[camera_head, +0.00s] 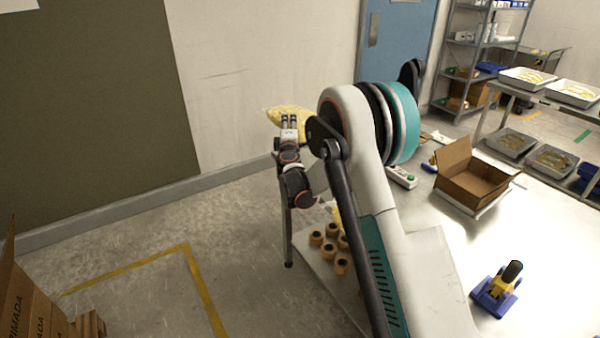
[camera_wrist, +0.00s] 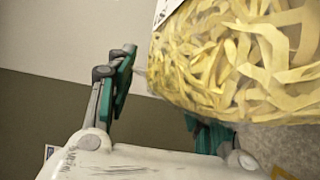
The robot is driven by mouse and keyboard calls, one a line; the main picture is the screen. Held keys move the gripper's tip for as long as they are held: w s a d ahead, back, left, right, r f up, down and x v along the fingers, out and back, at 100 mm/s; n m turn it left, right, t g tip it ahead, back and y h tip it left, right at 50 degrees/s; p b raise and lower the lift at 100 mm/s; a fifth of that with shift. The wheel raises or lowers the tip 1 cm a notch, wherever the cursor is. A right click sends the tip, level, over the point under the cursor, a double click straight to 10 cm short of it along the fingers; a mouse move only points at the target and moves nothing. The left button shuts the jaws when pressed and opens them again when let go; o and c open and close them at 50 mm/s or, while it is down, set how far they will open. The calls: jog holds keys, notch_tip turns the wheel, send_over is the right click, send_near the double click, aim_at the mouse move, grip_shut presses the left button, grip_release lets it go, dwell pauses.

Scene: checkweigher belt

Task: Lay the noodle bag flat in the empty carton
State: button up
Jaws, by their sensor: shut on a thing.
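The noodle bag (camera_head: 287,113), clear with yellow ribbon noodles, is held up in front of the wall, left of the table. It fills the upper right of the wrist view (camera_wrist: 245,60). My gripper (camera_head: 289,124) is shut on it; its green fingers (camera_wrist: 165,112) show at the bag's lower left edge, and the bag hides part of the right finger. The empty carton (camera_head: 462,190) is brown, open at the top with flaps out, and stands on the table to the right, well apart from my gripper.
Noodle trays (camera_head: 528,80) fill a rack at right. Cardboard (camera_head: 35,300) stands at lower left.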

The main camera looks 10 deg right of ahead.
jog(key=shift+w+f, duration=0.2)
jog(key=shift+w, duration=0.1)
notch_tip(320, 180, down, 20)
jog(key=b, duration=0.7)
jog(key=shift+r, duration=0.2)
jog(key=o, duration=1.5)
jog(key=shift+f, duration=0.1)
jog(key=p+v, duration=0.4)
jog(key=v, duration=0.8)
